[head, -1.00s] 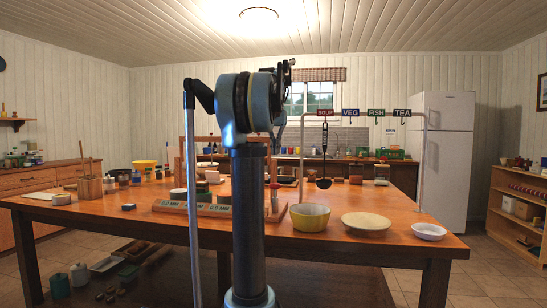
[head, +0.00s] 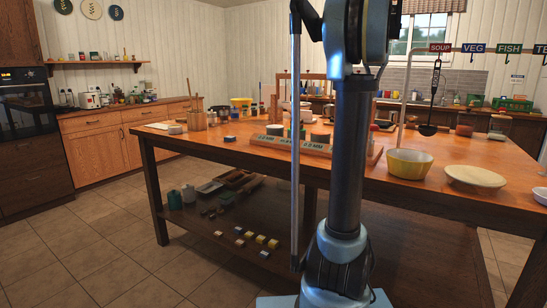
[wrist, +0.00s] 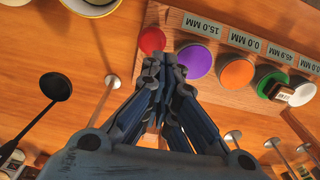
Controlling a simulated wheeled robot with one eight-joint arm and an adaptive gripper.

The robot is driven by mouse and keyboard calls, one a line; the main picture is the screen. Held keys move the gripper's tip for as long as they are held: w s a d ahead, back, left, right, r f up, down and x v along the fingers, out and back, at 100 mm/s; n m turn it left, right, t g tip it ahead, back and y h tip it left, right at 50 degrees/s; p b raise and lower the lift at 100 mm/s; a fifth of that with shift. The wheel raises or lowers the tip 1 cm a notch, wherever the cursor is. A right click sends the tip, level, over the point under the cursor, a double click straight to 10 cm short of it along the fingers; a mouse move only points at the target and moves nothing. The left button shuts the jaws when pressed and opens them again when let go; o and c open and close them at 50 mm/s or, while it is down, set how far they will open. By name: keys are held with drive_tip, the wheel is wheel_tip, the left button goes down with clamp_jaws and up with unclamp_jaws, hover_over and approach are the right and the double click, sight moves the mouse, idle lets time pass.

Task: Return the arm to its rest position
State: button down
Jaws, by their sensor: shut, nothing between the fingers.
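My gripper (wrist: 165,75) is shut and empty in the wrist view. It is over the wooden table (wrist: 45,35), close to a wooden rack with number labels (wrist: 195,25). Beside the fingers, the rack carries a red round piece (wrist: 152,40), a purple one (wrist: 195,60), an orange one (wrist: 237,72) and a green one (wrist: 270,80). In the head view my arm's column and joint fill the middle, and the gripper is hidden behind them. The labelled rack shows in the head view too (head: 318,149).
A black ladle (head: 432,100) hangs under the SOUP sign (head: 440,48). A yellow bowl (head: 409,163) and a round pale plate (head: 476,177) stand on the table's right part. The floor left of the table is clear.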

drive_tip(key=s+a+f+n+t, duration=0.1)
drive_tip(key=s+a+f+n, duration=0.1)
drive_tip(key=s+a+f, duration=0.55)
drive_tip(key=s+a+f+n, duration=0.2)
drive_tip(key=s+a+f, duration=0.2)
drive_tip(key=a+f, duration=0.5)
drive_tip(key=s+a+f+n, duration=0.1)
drive_tip(key=s+a+f, duration=0.1)
drive_tip(key=s+f, duration=0.3)
drive_tip(key=s+a+f+n, duration=0.1)
drive_tip(key=s+a+f, duration=0.2)
drive_tip(key=f, duration=0.9)
drive_tip(key=s+a+f+n+t, duration=0.1)
drive_tip(key=s+a+f, duration=0.1)
drive_tip(key=s+f, duration=0.5)
drive_tip(key=shift+s+a+f, duration=0.25)
drive_tip(key=shift+f, duration=0.45)
drive_tip(key=shift+w+f, duration=0.2)
drive_tip(key=shift+w, duration=0.25)
